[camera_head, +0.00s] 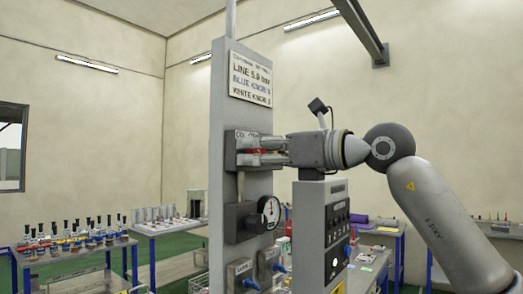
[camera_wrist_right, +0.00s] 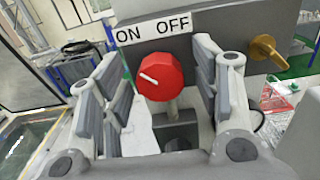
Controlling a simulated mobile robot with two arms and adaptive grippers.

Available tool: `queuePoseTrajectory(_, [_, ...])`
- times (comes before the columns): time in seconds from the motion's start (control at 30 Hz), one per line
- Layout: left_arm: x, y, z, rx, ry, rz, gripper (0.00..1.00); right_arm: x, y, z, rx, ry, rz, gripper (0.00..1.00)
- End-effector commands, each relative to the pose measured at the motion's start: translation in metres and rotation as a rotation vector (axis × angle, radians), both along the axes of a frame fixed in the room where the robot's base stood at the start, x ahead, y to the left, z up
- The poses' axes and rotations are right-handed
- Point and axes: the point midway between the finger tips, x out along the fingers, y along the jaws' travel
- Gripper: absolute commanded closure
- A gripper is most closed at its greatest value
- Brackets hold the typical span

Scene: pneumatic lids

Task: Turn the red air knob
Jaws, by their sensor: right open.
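The red air knob (camera_wrist_right: 160,77) is a faceted knob with a white pointer line on a grey block. It sits under a white label reading ON and OFF (camera_wrist_right: 152,27) in the right wrist view. The pointer line slants up to the left, toward the ON side. My right gripper (camera_wrist_right: 160,95) is open, with one finger on each side of the knob and visible gaps between. In the head view my right gripper (camera_head: 268,152) reaches the grey column (camera_head: 227,75) from the right, and the knob (camera_head: 257,151) shows as a thin red strip between the fingers. My left gripper is not in view.
A pressure gauge (camera_head: 269,210) sits below the knob on the column. Blue-handled valves (camera_head: 278,267) are lower down. A grey control box (camera_head: 310,230) stands close below my right wrist. A brass knob (camera_wrist_right: 266,50) is right of the red one. Side tables (camera_head: 70,255) stand at the left.

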Motion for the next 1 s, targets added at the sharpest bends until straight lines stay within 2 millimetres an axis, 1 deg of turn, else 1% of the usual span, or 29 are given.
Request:
queuePoseTrajectory(0.07, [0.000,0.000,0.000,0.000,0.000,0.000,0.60,0.000,0.000,0.000,0.000,0.000,0.000,0.44])
queuePoseTrajectory(0.4, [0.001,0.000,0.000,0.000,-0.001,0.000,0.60,0.000,0.000,0.000,0.000,0.000,0.001,0.88])
queuePoseTrajectory(0.73, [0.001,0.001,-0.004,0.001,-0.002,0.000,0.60,0.000,-0.001,-0.001,0.028,0.038,0.000,0.89])
queuePoseTrajectory(1.0, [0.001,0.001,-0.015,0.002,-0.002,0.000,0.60,0.001,-0.001,-0.001,0.129,0.174,-0.001,0.89])
